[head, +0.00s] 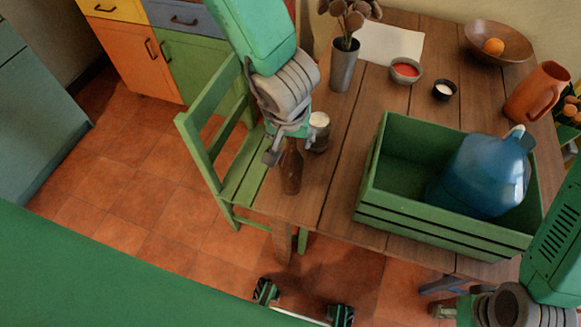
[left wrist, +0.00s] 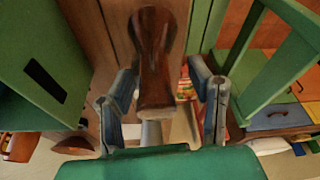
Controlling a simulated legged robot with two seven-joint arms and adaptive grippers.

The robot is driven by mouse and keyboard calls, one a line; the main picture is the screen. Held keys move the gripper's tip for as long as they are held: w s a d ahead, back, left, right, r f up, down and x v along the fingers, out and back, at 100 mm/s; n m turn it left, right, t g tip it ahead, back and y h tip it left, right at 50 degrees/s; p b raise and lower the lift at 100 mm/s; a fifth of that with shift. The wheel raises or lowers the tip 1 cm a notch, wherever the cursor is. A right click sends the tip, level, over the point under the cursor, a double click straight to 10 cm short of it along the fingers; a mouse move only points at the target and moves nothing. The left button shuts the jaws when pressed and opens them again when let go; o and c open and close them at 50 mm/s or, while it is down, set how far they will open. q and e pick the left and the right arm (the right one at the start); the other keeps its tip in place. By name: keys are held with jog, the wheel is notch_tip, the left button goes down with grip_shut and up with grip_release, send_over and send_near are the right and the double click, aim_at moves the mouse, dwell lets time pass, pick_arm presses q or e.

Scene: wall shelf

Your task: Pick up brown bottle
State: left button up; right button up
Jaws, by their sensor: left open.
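The brown bottle (head: 291,170) stands upright near the left edge of the wooden table in the head view. It also shows in the left wrist view (left wrist: 153,55), between the two fingers. My left gripper (head: 288,143) is at the bottle's upper part and hides its top. In the left wrist view the left gripper (left wrist: 161,88) is open, with one finger on each side of the bottle and gaps visible. My right gripper (head: 442,298) is low at the bottom right of the head view, below the table's edge. Its fingers look spread apart and empty.
A jar (head: 319,132) stands close beside the bottle. A green crate (head: 440,232) holding a blue water jug (head: 482,175) is to the right. A green chair (head: 205,150) is at the table's left edge. A vase (head: 343,66) and bowls (head: 406,70) stand further back.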

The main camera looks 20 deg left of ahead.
pick_arm(q)
jog(key=shift+d+r, duration=0.1)
jog(key=shift+d, duration=0.05)
jog(key=c, duration=1)
jog(key=shift+d, duration=0.15)
grip_shut()
